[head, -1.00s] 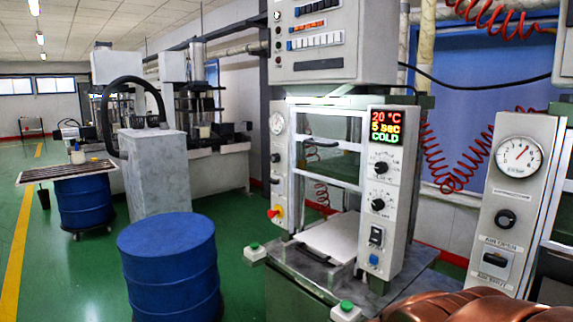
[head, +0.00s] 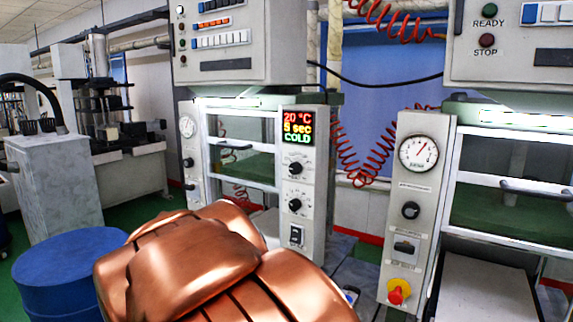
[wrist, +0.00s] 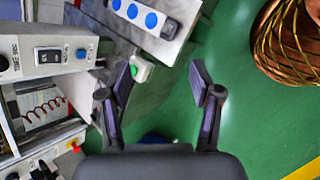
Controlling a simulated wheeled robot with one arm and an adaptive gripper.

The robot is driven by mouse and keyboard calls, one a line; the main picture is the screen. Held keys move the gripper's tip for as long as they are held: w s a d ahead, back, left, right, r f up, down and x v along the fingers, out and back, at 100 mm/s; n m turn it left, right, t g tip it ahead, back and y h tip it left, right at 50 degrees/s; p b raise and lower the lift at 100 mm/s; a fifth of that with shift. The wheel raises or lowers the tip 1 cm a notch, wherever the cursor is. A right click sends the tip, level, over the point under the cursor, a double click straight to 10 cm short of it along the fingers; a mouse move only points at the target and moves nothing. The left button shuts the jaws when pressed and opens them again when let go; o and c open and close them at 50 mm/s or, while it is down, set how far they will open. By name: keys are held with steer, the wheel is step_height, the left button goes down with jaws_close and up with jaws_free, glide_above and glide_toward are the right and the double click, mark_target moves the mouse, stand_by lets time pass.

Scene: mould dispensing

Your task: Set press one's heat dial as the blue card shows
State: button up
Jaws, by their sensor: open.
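A press panel (head: 300,225) stands in the middle of the head view. Its lit display (head: 298,127) reads 20 °C, 5 sec, COLD. Below it are an upper black dial (head: 295,167) and a lower black dial (head: 295,199); the display's order suggests heat above, but I cannot read the labels. No press number is legible. I see no blue card. My gripper (wrist: 160,78) is open and empty in the wrist view. A panel with a rocker switch and blue button (wrist: 82,54) is left of the fingers, apart from them.
Another press with a gauge (head: 418,153) and a red-yellow knob (head: 398,291) stands at right. A blue drum (head: 65,275) is at lower left. Green floor (wrist: 225,120) is open to the right.

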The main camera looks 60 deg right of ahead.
steer(key=w+d+r+n+h+p, duration=0.1)
steer(key=w+d+r+n+h, duration=0.25)
steer(key=d+r, duration=0.55)
steer(key=n+t+h+p, duration=0.35)
steer(key=n+h, duration=0.35)
steer(key=n, duration=0.9)
glide_toward(294, 170)
steer(key=d, duration=0.3)
steer(key=shift+y, duration=0.25)
steer(key=shift+w+d+r+p, duration=0.15)
steer(key=shift+d+p, duration=0.2)
steer(key=shift+d, duration=0.75)
steer(key=shift+w+d+r+p, duration=0.15)
steer(key=shift+d+p, duration=0.2)
steer(key=shift+d, duration=0.75)
steer(key=shift+w+d+r+p, duration=0.15)
steer(key=shift+d+p, duration=0.2)
steer(key=shift+d, duration=0.75)
steer(key=shift+f, duration=0.1)
steer(key=shift+c, duration=0.2)
steer(key=c, duration=1.1)
steer(key=shift+f, duration=0.1)
steer(key=shift+b, duration=0.4)
